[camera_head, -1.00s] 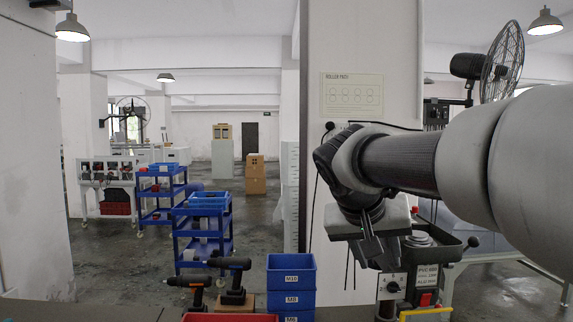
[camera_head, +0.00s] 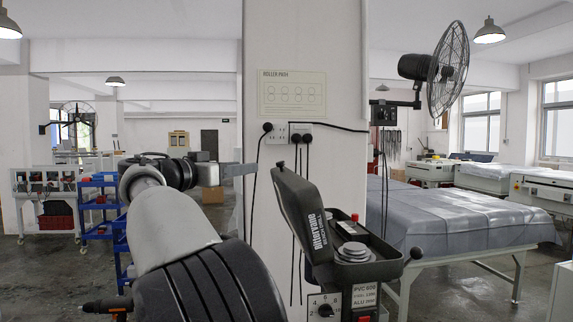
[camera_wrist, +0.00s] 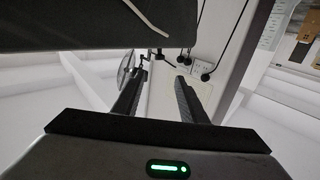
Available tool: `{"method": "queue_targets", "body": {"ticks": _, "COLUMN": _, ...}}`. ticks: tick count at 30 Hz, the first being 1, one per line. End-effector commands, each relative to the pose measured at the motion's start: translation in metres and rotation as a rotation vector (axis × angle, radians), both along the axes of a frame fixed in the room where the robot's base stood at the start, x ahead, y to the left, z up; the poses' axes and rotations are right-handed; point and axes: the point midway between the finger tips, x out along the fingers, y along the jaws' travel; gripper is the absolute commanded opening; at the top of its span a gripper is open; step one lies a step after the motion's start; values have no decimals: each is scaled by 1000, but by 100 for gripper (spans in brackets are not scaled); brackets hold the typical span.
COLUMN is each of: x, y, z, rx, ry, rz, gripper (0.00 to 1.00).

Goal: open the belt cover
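Grey stepped pulleys (camera_head: 354,252) show inside the housing.
Wall sockets with plugs and hanging cables (camera_head: 287,134) are on the pillar (camera_head: 305,60) behind. A fan (camera_head: 445,65) and grey-covered tables (camera_head: 450,215) stand right. Blue carts (camera_head: 100,205) stand left. A dark surface (camera_wrist: 90,25) fills the top of the wrist view.

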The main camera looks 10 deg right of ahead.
Motion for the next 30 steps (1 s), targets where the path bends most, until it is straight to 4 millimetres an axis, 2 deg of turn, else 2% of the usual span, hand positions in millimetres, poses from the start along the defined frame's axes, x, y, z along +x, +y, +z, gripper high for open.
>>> {"method": "queue_targets", "body": {"ticks": 5, "x": 13, "y": -14, "z": 3, "rx": 0, "ry": -1, "rz": -4, "gripper": 39}}
{"method": "queue_targets", "body": {"ticks": 21, "x": 94, "y": -96, "z": 4, "rx": 0, "ry": 1, "rz": -4, "gripper": 39}}
{"method": "queue_targets", "body": {"ticks": 30, "x": 120, "y": -121, "z": 2, "rx": 0, "ry": 1, "rz": -1, "gripper": 39}}
